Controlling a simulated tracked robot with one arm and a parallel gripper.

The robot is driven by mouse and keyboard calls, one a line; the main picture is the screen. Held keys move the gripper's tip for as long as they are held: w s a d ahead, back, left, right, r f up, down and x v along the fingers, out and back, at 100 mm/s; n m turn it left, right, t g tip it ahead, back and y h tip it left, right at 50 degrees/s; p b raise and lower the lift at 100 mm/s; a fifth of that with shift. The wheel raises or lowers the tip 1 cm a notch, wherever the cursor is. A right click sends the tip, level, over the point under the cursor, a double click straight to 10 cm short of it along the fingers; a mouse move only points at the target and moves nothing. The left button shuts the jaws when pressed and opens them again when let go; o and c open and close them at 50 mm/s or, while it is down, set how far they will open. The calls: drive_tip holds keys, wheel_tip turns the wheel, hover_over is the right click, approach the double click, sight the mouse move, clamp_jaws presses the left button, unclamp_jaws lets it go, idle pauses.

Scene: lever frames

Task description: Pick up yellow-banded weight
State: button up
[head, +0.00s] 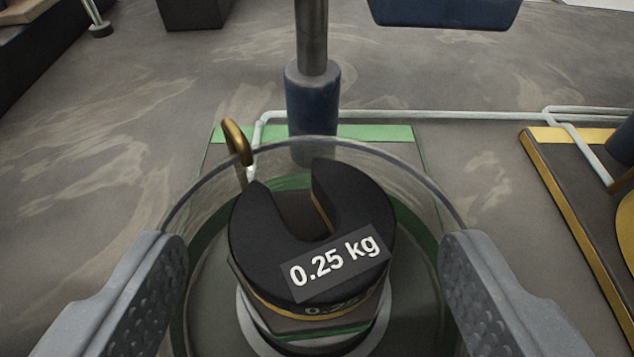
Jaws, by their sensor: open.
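A black slotted weight (270,237) marked "0.25 kg" lies in the lower middle of the head view, its slot facing away from me. A yellow band (268,308) shows low on its near side, with part of another "0.25" marking under the label. It appears to sit on a pale round base inside a clear round rim (193,198). My gripper (312,275) is open, with one grey finger on each side of the weight and clear gaps between. The fingers do not touch the weight. What lies beneath the weight is mostly hidden.
A dark post with a blue sleeve (313,100) stands just behind the weight. A yellow-edged board (565,190) is at right, a blue bin (445,12) far back. Open floor lies left.

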drive_tip(key=shift+w+f, duration=0.2)
drive_tip(key=shift+w, duration=0.3)
drive_tip(key=c, duration=1.2)
drive_tip(key=shift+r, duration=0.1)
drive_tip(key=shift+c, duration=0.2)
